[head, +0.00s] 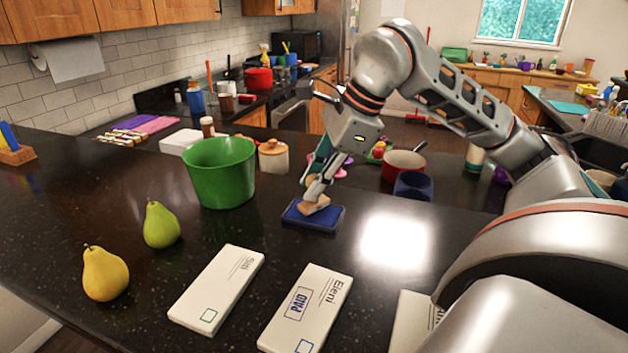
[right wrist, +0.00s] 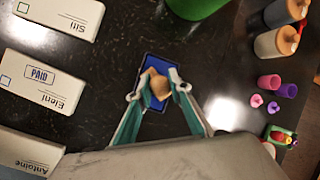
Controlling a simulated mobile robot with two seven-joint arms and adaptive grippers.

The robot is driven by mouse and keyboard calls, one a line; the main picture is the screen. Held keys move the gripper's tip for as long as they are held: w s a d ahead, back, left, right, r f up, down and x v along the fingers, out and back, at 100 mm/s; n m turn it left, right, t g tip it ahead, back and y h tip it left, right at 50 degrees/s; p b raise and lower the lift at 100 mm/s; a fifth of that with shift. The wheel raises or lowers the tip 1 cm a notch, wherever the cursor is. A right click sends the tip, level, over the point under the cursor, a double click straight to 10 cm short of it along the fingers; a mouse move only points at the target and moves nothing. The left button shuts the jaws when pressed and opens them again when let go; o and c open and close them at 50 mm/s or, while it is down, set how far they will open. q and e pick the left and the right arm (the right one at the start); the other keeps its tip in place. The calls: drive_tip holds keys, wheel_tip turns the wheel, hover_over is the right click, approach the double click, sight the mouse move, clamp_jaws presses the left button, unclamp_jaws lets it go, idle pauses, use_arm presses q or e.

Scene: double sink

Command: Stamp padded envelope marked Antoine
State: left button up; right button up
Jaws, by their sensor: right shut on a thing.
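My right gripper (head: 318,190) is shut on a wooden stamp (head: 313,206), which is at the blue ink pad (head: 326,223). The right wrist view shows the stamp (right wrist: 158,86) between the fingers, over the pad (right wrist: 152,62); whether its face touches the pad is hard to tell. The padded envelope marked Antoine (right wrist: 25,152) lies at lower left there; in the head view this white envelope (head: 407,322) is partly hidden by my right arm. The Eleni envelope (head: 328,314) bears a blue PAID mark and a small blue square. My left gripper is out of view.
Another envelope (head: 217,288), reading like Siti, has a green square and no stamp mark visible. A blue cup (head: 412,186) and a red pan (head: 404,163) stand at right.

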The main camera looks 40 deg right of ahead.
drive_tip(key=shift+f, duration=0.4)
idle(0.6)
idle(1.3)
wheel_tip(320, 180, up, 3)
drive_tip(key=p, duration=0.3)
drive_tip(key=shift+f, duration=0.2)
wheel_tip(320, 180, up, 2)
drive_tip(key=shift+r+p, duration=0.15)
drive_tip(key=shift+p, duration=0.85)
drive_tip(key=shift+r, duration=0.95)
